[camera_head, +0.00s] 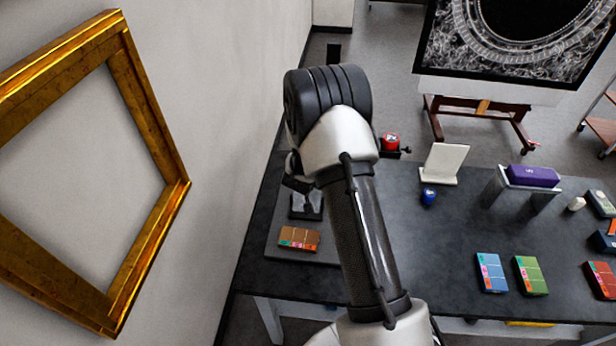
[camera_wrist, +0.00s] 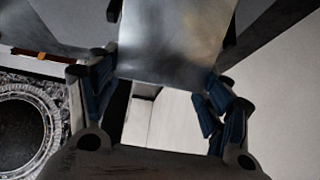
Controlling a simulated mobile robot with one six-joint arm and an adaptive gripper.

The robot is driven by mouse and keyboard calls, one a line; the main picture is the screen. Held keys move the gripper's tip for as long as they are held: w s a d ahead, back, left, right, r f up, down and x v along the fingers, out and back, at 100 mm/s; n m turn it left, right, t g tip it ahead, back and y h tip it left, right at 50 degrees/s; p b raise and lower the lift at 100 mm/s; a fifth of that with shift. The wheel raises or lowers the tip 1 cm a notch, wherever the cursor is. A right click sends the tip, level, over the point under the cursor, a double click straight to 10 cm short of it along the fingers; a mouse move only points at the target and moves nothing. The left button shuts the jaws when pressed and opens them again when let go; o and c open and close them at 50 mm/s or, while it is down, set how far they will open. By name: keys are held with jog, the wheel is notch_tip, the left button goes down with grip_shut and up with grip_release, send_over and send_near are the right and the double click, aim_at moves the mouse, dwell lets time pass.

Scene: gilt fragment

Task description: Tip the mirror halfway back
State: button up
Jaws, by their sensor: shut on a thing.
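The mirror (camera_wrist: 178,40) shows in the wrist view as a smooth grey reflective panel at the top centre. My gripper (camera_wrist: 160,82) has its blue-padded fingers at the panel's left and right edges and is shut on it. The panel's far end is cut off by the picture edge, so its exact tilt cannot be told. In the head view, a small dark-edged panel (camera_head: 306,206) stands at the left end of the dark table, just below my wrist, and is probably the mirror. My arm hides most of the gripper there.
A brown box (camera_head: 299,238) lies close in front on the dark table (camera_head: 420,265). A gilt frame (camera_head: 150,120) hangs on the left wall.

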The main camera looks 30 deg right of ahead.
dwell(0.4)
jog(key=o, duration=1.1)
jog(key=v, duration=1.2)
